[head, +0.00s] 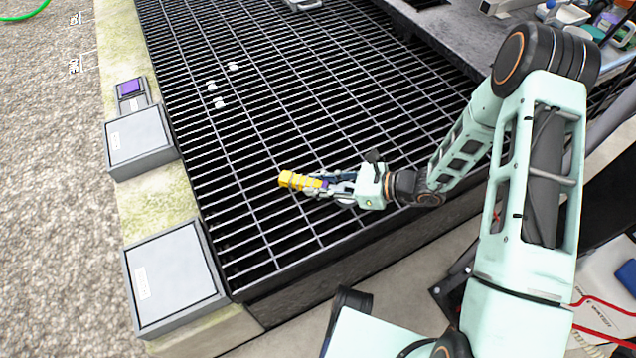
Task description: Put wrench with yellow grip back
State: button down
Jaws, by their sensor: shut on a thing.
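My gripper (332,187) is over the near part of the dark metal grating, shut on the wrench with yellow grip. The wrench's ribbed yellow grip (298,181) sticks out to the left past the fingertips. A small purple patch shows beside the yellow part between the fingers. The rest of the wrench is hidden by the gripper. I cannot tell how high it is above the grating.
The grating (250,100) is mostly clear, with several small pale pieces on its left. Two grey boxes (172,280) (140,138) and a purple-topped block (131,88) line the left curb. A grey table (455,35) with clutter stands at upper right.

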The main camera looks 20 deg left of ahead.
jog(key=shift+f, duration=0.2)
jog(key=c, duration=1.6)
grip_release()
jog(key=v, duration=1.2)
jog(key=shift+d, duration=0.1)
